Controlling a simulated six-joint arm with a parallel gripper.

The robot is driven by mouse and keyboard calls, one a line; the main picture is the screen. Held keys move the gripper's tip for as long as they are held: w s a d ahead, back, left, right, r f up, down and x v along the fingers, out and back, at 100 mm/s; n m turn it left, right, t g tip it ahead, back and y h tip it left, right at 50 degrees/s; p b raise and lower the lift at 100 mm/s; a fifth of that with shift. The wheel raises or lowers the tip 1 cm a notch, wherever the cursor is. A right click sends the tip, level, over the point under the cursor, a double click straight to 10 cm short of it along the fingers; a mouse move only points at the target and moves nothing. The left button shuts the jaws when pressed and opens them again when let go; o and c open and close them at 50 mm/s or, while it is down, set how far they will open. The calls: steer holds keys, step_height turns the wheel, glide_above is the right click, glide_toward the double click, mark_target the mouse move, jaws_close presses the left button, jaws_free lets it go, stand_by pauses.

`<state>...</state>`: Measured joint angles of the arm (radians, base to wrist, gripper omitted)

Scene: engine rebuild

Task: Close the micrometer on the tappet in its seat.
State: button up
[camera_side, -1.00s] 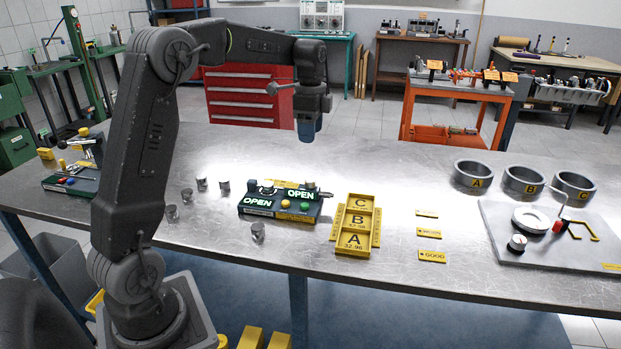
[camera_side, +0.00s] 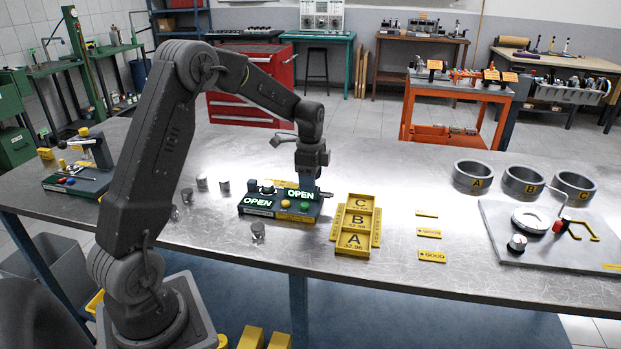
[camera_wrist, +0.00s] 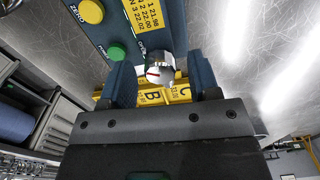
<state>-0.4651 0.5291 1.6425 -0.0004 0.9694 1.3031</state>
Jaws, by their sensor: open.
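The micrometer station (camera_side: 281,208), a dark block with green and yellow buttons, stands mid-bench and shows two lit OPEN signs. A small metal piece (camera_side: 267,187), perhaps the tappet in its seat, sits on its left part; I cannot make it out clearly. My gripper (camera_side: 307,188) points down at the station's right end. In the wrist view, the open fingers of my gripper (camera_wrist: 161,83) stand either side of a silver knob with a red line (camera_wrist: 158,70). I see no clear contact. The station's green button (camera_wrist: 117,52) is just beyond the left finger.
Several loose tappets, one in front (camera_side: 258,230), stand left of the station. A yellow tray lettered A, B, C (camera_side: 354,248) lies close to its right. Yellow tags (camera_side: 430,256), three rings (camera_side: 472,177) and a grey plate (camera_side: 500,255) are farther right.

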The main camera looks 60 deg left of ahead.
steer(key=shift+c, duration=0.5)
steer(key=c, duration=0.8)
steer(key=shift+n, duration=0.4)
steer(key=n, duration=0.4)
steer(key=shift+n, duration=0.3)
steer(key=n, duration=0.4)
steer(key=shift+n, duration=0.3)
steer(key=n, duration=0.7)
steer(key=shift+a, duration=0.1)
steer(key=n, duration=0.6)
steer(key=shift+n, duration=0.4)
